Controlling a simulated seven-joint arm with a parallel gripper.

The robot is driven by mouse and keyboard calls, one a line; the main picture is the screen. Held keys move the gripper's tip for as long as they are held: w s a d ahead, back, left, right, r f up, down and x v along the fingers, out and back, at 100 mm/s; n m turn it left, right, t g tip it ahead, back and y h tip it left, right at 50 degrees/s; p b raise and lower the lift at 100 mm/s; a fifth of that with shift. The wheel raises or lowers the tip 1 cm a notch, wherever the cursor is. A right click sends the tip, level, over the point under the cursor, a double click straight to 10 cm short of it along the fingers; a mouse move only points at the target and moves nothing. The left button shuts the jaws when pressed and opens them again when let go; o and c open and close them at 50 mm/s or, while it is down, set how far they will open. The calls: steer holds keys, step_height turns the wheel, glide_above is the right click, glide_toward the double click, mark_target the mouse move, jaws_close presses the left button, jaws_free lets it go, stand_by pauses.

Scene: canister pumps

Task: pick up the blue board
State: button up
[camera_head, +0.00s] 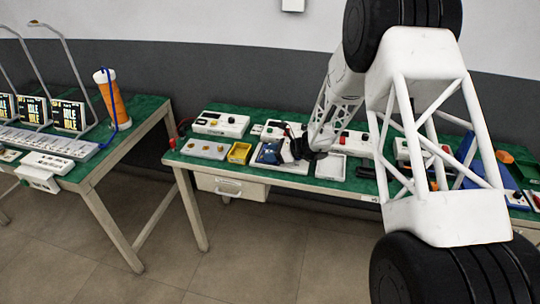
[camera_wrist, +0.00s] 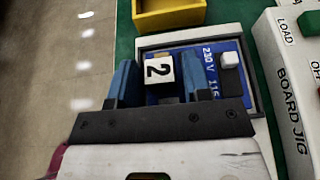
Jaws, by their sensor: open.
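The blue board (camera_wrist: 228,62) lies in a pale shallow frame (camera_wrist: 243,38) on the green bench top. It carries white "230 V" lettering, a white switch-like block (camera_wrist: 230,60) and a white block marked 2 (camera_wrist: 159,68). In the head view the board (camera_head: 268,154) is a small blue patch left of my gripper (camera_head: 292,147). In the wrist view my gripper (camera_wrist: 158,64) is open over the board, its two blue fingers on either side of the block marked 2. I cannot tell whether the fingers touch it. My fingers and palm hide part of the board.
A white box lettered "BOARD JIG" (camera_wrist: 297,88) stands close beside the frame. A yellow bin (camera_wrist: 170,14) is just beyond it, also in the head view (camera_head: 239,152). The bench edge and floor are close by.

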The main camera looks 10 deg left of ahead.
steer(key=shift+a+f, duration=0.2)
steer(key=shift+a, duration=0.35)
steer(key=c, duration=0.7)
steer(key=shift+r, duration=0.15)
steer(key=shift+r, duration=0.85)
steer(key=shift+s+d+r, duration=0.1)
steer(key=shift+r, duration=0.8)
steer(key=s+d, duration=0.3)
steer(key=s, duration=0.4)
steer(key=s+d+r, duration=0.1)
steer(key=s+d, duration=0.3)
steer(key=s, duration=0.3)
steer(key=shift+r, duration=0.15)
